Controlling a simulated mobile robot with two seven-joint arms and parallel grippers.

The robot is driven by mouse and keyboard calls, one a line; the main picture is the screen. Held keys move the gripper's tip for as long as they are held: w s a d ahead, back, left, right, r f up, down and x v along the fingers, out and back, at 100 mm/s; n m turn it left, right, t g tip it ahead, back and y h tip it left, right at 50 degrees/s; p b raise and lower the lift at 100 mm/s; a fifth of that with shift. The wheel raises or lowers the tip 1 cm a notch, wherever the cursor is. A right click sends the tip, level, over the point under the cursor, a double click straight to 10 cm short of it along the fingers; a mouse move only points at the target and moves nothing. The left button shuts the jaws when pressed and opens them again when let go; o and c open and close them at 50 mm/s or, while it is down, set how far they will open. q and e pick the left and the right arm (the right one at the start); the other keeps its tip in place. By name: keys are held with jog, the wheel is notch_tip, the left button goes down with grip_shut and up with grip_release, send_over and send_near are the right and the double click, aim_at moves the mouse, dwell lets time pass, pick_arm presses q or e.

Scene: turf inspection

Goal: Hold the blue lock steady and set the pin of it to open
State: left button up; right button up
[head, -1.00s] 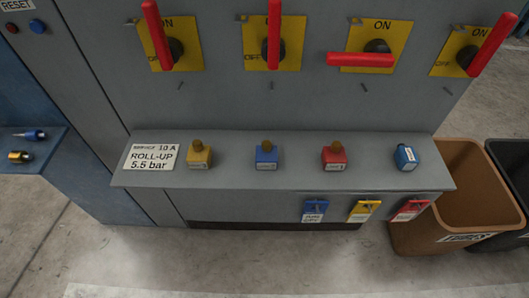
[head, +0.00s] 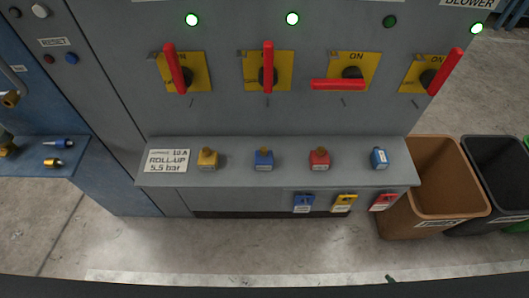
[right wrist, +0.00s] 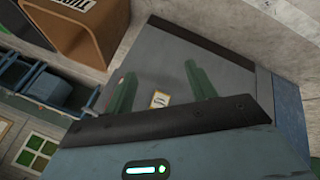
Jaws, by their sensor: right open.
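A blue lock (head: 264,160) with a brass-coloured knob on top stands on the grey ledge (head: 220,184) of the cabinet, between a yellow lock (head: 207,159) and a red lock (head: 319,160). The pin's setting is too small to tell. Another blue piece (head: 380,158) with a white label sits at the ledge's right end. No gripper is in the head view; my left gripper is out of sight.
Red lever switches (head: 268,68) on yellow plates line the panel above. Blue, yellow and red tags (head: 344,203) hang below the ledge. A brown bin (head: 430,190) and a black bin (head: 492,180) stand at the right.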

jog(key=w+a+r+n+t+y, duration=0.4)
jog(key=w+r+n+t, duration=0.2)
jog(key=w+r+n, duration=0.45)
jog(key=w+a+r+n+t+y, duration=0.3)
jog(key=w+a+r+n+t, duration=0.3)
jog(key=w, duration=0.8)
jog(key=w+a+f+n+g+y, duration=0.1)
jog(key=n+g, duration=0.3)
jog(key=n, duration=0.5)
jog(key=w+a+f+n+g+y, duration=0.1)
jog(key=a+n+g+y, duration=0.3)
jog(key=n, duration=0.4)
jog(key=w+a+f+n+g+y, duration=0.1)
jog(key=w+a+n+g+y, duration=0.1)
jog(key=n+g, duration=0.3)
jog(key=shift+w+a+n+y, duration=0.1)
jog(key=shift+a+n+y, duration=0.1)
jog(key=shift+n, duration=1)
jog(key=shift+w+a+n+y, duration=0.1)
jog(key=shift+a+n, duration=0.05)
jog(key=shift+n, duration=1)
jog(key=shift+w+d+f+n+g+h, duration=0.1)
jog(key=shift+d+f+n+g+h, duration=0.35)
jog(key=shift+n+g, duration=0.2)
